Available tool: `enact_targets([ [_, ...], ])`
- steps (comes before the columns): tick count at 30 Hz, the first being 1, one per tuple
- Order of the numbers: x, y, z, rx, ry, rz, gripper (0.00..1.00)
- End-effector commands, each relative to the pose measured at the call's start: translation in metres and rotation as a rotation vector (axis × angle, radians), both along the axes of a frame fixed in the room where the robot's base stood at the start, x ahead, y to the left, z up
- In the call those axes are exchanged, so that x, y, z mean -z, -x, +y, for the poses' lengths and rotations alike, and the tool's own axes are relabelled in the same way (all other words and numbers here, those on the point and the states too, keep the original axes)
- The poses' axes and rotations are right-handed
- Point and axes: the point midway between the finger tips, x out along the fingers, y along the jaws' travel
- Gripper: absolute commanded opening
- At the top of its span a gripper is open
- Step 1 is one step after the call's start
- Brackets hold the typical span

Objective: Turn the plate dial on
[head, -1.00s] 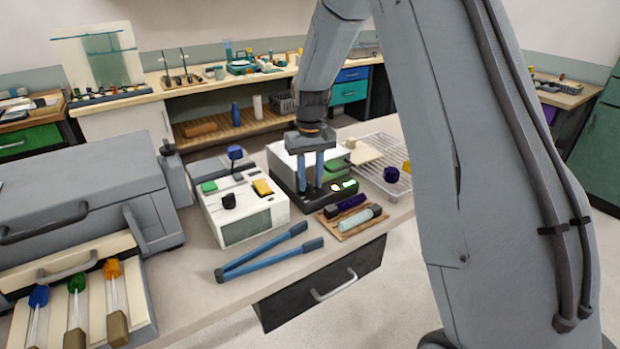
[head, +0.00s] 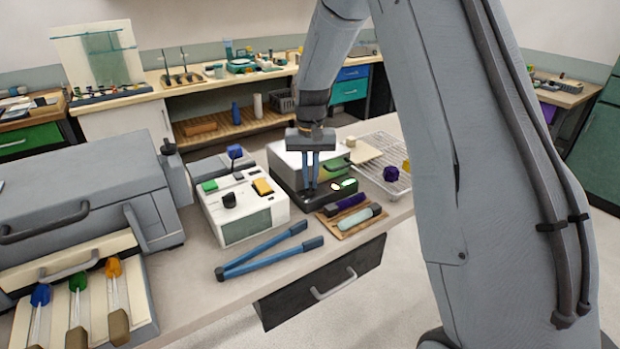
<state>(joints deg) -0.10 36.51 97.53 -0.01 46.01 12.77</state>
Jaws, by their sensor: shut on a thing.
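The plate (head: 283,178) is a dark box with a pale top and small lit spots (head: 349,184) on its front panel. It stands on the bench behind the blue tongs. My gripper (head: 309,188) points down at the front of the plate, left of the lit spots. Its two blue fingers are close together, shut on the plate dial. The dial itself is hidden by the fingertips, so its angle cannot be told.
A white device (head: 245,217) with coloured knobs stands just left. Blue tongs (head: 265,256) and a small wooden tray (head: 346,232) with two rods lie in front. A wire rack (head: 378,172) is to the right. A dark drawer front (head: 275,308) is below.

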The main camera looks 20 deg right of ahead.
Motion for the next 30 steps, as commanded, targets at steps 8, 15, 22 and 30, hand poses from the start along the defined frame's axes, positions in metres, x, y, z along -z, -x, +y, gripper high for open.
enact_targets([
  [8, -0.0014, -0.0011, -0.0002, 0.006, 0.0, -0.003, 0.0],
  [15, -0.0011, -0.0013, 0.0008, 0.004, 0.0, -0.003, 0.28],
  [22, -0.001, -0.0017, 0.0024, 0.002, -0.001, -0.004, 0.28],
  [30, -0.0009, -0.002, 0.0025, -0.023, -0.002, -0.006, 0.28],
])
